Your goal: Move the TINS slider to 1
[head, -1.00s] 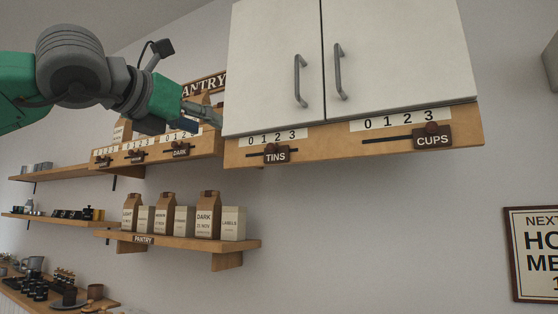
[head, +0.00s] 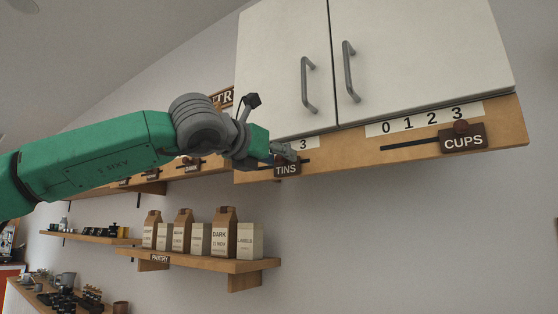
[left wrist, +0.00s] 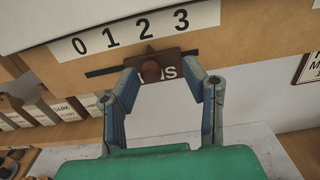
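The TINS slider is a dark plate (head: 287,170) with a round brown knob (left wrist: 152,71), set in a slot under the left cabinet door. In the left wrist view, the knob sits below the 2 on the number strip (left wrist: 130,32), which reads 0 to 3. My left gripper (head: 284,152) is at the slider. In the left wrist view its two fingers (left wrist: 160,70) are apart, one on each side of the knob, with a gap to it. In the head view the gripper hides the knob and most of the numbers. My right gripper is not in view.
The CUPS slider (head: 463,142) is to the right on the same wooden rail (head: 420,152). White cabinet doors (head: 285,50) with grey handles (head: 308,85) are above. A pantry shelf (head: 215,264) with bags stands below left. Free air lies below the rail.

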